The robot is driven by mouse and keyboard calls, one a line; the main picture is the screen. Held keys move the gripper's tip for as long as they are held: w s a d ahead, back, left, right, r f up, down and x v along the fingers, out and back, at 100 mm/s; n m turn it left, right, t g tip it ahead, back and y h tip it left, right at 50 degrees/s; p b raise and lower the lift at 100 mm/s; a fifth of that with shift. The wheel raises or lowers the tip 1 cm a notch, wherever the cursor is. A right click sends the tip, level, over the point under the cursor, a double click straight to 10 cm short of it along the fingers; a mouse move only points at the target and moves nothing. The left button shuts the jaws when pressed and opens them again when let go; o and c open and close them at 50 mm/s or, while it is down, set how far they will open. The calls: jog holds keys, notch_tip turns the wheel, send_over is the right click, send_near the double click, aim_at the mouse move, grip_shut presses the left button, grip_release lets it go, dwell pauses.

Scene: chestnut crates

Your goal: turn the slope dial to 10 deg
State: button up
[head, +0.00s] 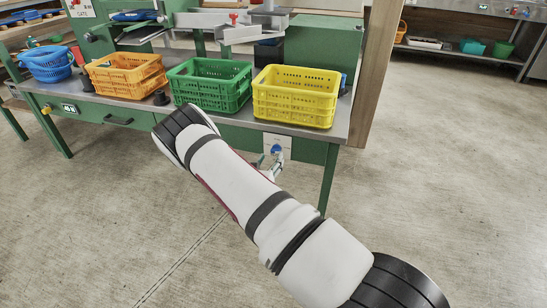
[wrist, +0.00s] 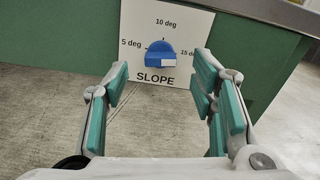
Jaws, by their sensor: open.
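The slope dial (wrist: 160,55) is a blue knob on a white plate (wrist: 140,20) in the wrist view. The plate reads 5 deg at left, 10 deg at top, 15 deg at right, and SLOPE below. A pale patch shows on the knob's front; I cannot tell which mark it points to. My gripper (wrist: 161,82) is open and empty, its teal-padded fingers on either side of the view, with the knob ahead between them and apart from them. In the head view the dial (head: 277,149) is on the green bench front, with my gripper (head: 270,166) close by.
The bench edge (wrist: 270,12) overhangs the plate. A bench leg (head: 328,180) stands right of it. The concrete floor in front is clear.

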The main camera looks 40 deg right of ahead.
aim_at(275, 151)
jog(key=shift+b+x, duration=0.6)
jog(key=shift+x, duration=1.6)
jog(key=c, duration=1.1)
